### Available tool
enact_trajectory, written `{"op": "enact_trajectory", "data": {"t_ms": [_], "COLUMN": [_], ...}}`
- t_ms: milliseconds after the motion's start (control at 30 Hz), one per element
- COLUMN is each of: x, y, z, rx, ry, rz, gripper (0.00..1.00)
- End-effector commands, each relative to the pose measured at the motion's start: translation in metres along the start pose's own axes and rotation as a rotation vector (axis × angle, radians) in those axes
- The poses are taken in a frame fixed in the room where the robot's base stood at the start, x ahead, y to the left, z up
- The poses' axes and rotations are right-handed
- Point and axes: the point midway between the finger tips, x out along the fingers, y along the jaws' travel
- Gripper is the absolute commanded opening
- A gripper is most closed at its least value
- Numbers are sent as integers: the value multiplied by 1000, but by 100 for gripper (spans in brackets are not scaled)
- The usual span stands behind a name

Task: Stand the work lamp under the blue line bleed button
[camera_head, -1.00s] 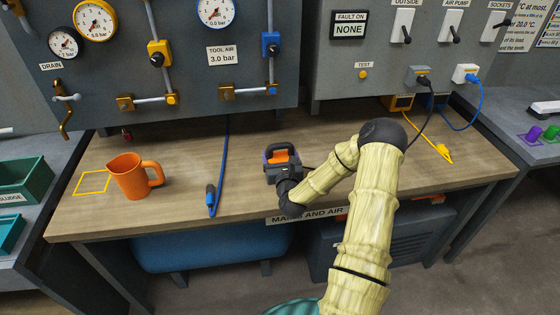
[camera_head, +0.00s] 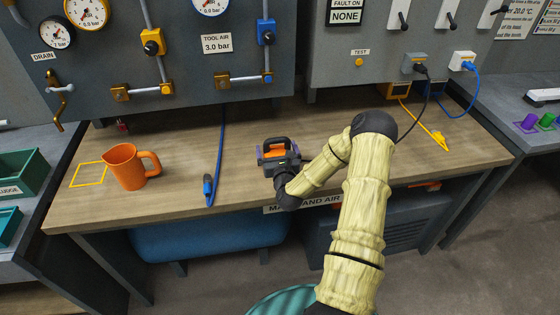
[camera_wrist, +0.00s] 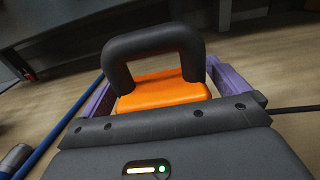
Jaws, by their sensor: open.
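The work lamp (camera_head: 278,149), orange with a black carry handle, is upright on the wooden bench, a little right of and in front of the blue bleed button (camera_head: 268,78) at the foot of the blue-valve pipe. In the wrist view the lamp's orange body (camera_wrist: 163,92) lies between the two purple fingers of my gripper (camera_wrist: 160,86). The fingers are open, one on each side, and small gaps seem to show. In the head view my gripper (camera_head: 281,158) reaches in from the front. The lamp's base is hidden by it.
A blue hose (camera_head: 218,150) lies left of the lamp. An orange jug (camera_head: 128,167) stands beside a yellow outlined square (camera_head: 88,174). A black cord runs right of the lamp. A yellow-ended lead (camera_head: 438,138) lies at right. Bare bench (camera_head: 180,150) lies between jug and hose.

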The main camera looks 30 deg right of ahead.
Motion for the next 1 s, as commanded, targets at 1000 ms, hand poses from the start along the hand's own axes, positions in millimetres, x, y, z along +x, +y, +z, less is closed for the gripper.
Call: {"op": "enact_trajectory", "data": {"t_ms": [1000], "x": [-119], "y": [-1], "z": [0], "rx": [1], "ry": [1], "rz": [-2], "gripper": [100]}}
